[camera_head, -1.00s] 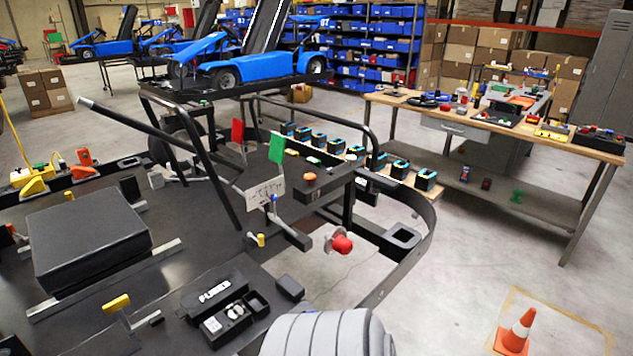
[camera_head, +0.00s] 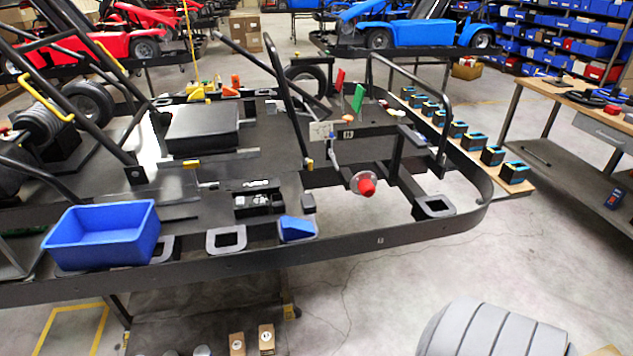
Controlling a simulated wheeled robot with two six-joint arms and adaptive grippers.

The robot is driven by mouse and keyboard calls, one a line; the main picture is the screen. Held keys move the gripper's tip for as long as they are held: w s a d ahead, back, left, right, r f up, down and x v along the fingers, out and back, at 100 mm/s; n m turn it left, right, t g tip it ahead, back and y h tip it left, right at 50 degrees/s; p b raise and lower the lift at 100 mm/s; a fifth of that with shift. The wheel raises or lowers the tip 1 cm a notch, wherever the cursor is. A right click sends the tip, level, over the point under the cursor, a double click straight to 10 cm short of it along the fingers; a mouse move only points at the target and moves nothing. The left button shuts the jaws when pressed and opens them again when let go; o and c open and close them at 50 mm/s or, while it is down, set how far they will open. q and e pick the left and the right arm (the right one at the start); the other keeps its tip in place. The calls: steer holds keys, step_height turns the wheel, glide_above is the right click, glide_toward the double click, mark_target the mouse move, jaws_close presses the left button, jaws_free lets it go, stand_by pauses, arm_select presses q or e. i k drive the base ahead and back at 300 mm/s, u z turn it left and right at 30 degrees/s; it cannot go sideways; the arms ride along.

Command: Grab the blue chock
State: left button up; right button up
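The blue chock (camera_head: 297,229) is a small blue wedge. Neither of my grippers shows in the head view.
A blue open bin (camera_head: 102,236) stands to the left on the same near edge. A black tray (camera_head: 258,202) lies just behind the chock, and a red knob (camera_head: 366,186) sticks out to its right. Upright black bars rise behind.

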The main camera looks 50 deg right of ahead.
mark_target(291, 228)
steer(key=z, duration=1.6)
